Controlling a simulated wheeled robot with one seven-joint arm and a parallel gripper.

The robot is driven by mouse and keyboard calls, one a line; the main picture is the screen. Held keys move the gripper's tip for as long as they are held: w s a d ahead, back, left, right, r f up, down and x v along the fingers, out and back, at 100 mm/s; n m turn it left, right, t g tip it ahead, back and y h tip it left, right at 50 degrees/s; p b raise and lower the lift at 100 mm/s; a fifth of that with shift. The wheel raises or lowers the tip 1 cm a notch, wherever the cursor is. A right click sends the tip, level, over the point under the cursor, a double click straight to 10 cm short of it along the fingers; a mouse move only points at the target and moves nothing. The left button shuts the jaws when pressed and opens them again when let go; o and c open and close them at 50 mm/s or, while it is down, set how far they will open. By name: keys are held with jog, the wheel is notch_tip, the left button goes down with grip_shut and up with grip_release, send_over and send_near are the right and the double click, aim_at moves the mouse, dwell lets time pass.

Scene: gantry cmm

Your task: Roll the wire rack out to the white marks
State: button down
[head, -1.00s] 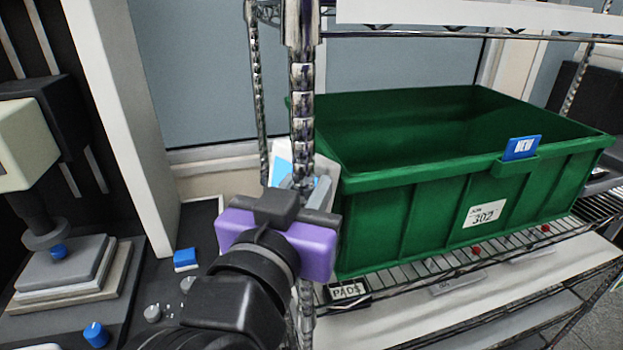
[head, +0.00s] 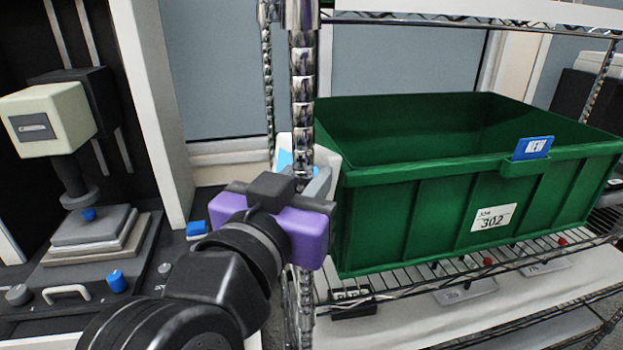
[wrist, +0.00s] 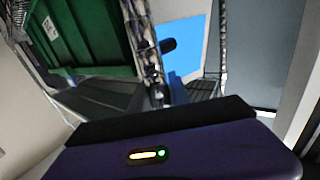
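The wire rack is a chrome shelf unit; its near post (head: 302,95) rises mid-frame in the head view. My gripper (head: 312,183), with a purple body, is at this post at about bin height, its grey fingers closed around it as far as I can see. The gripper body hides part of the post. In the wrist view the post (wrist: 141,35) runs down between the fingers (wrist: 167,75). A green bin (head: 420,215) labelled 302, with a blue NEW tag (head: 532,148), sits on the rack's wire shelf (head: 400,285). No white floor marks show.
Left of the rack stands a dark bench with a measuring machine (head: 55,120), a blue knob (head: 116,281) and a handle (head: 66,292). A pale upright column (head: 150,110) stands close to the rack's left side. A grey panelled wall (head: 225,70) is behind.

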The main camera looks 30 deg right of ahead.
jog(key=shift+d+r, duration=0.1)
jog(key=shift+d, duration=0.15)
jog(key=c, duration=1.5)
grip_release()
jog(key=shift+s, duration=0.1)
jog(key=shift+a, duration=0.1)
jog(key=shift+s+a, duration=0.1)
jog(key=shift+a, duration=0.1)
jog(key=b+v, duration=0.2)
jog(key=v, duration=0.5)
jog(key=shift+s, duration=0.15)
